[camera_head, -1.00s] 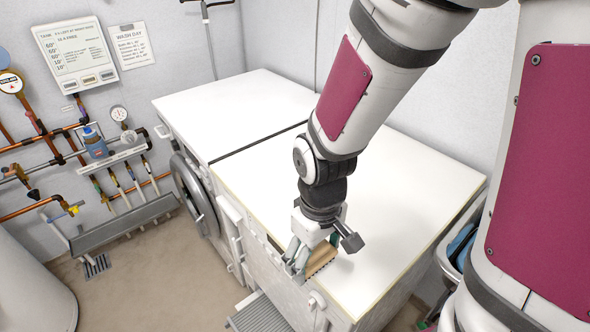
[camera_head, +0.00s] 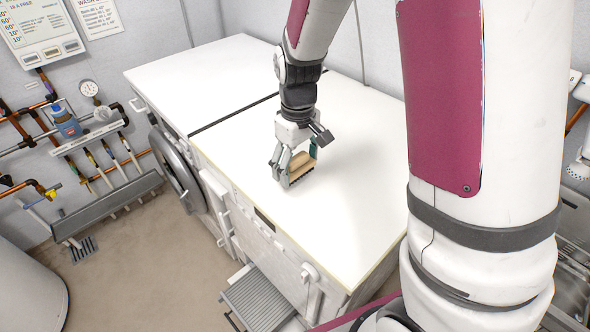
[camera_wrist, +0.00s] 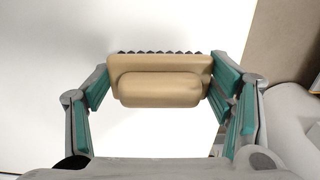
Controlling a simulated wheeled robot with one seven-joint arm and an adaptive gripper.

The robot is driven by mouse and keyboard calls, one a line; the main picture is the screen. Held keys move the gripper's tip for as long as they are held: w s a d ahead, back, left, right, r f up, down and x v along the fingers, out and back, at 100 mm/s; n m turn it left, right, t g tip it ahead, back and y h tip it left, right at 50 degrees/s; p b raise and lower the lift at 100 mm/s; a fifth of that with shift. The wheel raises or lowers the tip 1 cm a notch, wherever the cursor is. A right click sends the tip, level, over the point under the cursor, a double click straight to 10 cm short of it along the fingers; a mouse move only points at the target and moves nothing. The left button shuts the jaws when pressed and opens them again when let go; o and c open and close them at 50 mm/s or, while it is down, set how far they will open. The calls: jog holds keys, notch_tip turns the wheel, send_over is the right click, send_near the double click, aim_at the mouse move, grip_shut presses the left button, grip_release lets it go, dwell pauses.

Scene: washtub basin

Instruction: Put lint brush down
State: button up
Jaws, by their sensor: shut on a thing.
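The lint brush (camera_head: 299,165) has a tan wooden body with dark bristles along its lower edge. My gripper (camera_head: 298,169) is shut on it, one finger at each end. In the wrist view the brush (camera_wrist: 160,80) lies across between the teal finger pads of my gripper (camera_wrist: 160,88), with its bristles on the far side. In the head view the brush is over the white top of the right-hand appliance (camera_head: 350,215), low and close to it. I cannot tell whether the bristles touch the surface.
The white tops are bare around the brush, with a dark seam (camera_head: 235,113) between the two. A washer door (camera_head: 176,170) stands on the front left. A grey step (camera_head: 258,300) is on the floor in front.

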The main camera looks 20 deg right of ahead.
aim_at(297, 174)
jog(key=shift+w, duration=0.2)
jog(key=shift+f, duration=1.75)
jog(key=shift+f, duration=0.15)
jog(key=o, duration=1.3)
